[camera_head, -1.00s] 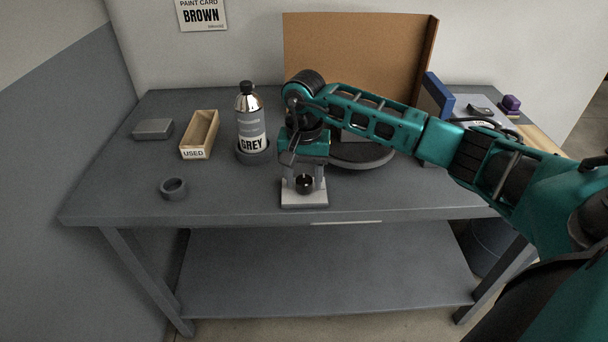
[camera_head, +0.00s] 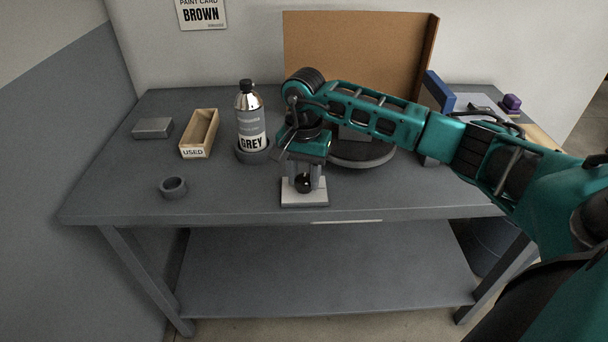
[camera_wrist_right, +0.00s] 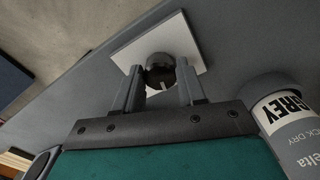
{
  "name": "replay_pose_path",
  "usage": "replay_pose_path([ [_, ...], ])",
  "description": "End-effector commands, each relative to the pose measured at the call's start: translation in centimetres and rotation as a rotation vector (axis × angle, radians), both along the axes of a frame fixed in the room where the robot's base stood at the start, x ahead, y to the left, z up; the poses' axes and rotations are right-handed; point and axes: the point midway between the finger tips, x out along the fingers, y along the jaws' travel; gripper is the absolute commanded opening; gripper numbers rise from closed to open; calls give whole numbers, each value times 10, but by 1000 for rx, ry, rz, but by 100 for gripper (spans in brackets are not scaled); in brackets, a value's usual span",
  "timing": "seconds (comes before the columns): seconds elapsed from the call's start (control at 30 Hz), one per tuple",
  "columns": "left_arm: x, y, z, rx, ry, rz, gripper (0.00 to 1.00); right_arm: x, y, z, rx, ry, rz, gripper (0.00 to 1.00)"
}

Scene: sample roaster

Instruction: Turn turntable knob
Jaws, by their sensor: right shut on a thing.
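The knob (camera_head: 304,184) is a small dark round piece on a white square plate (camera_head: 304,202) near the front edge of the workbench. In the right wrist view the knob (camera_wrist_right: 160,72) has a pale mark and the white plate (camera_wrist_right: 178,40) lies beyond it. My right gripper (camera_head: 304,182) points down, its fingers on both sides of the knob, shut on it. The grey round turntable (camera_head: 362,158) stands behind my right arm, which partly hides it. My left gripper is not in view.
A spray can labelled GREY (camera_head: 250,120) stands in a dark holder close left of my right gripper. A wooden box marked USED (camera_head: 199,134), a grey block (camera_head: 152,128) and a grey ring (camera_head: 173,187) lie further left. A brown panel (camera_head: 355,55) stands behind.

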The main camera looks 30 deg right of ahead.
Motion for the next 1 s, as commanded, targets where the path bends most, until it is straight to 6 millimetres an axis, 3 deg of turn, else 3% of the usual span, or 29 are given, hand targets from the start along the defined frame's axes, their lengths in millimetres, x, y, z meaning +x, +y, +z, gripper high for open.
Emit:
replay_pose_path([
  [1.0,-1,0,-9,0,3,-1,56,2,0,1,1,-2,-957,9],
])
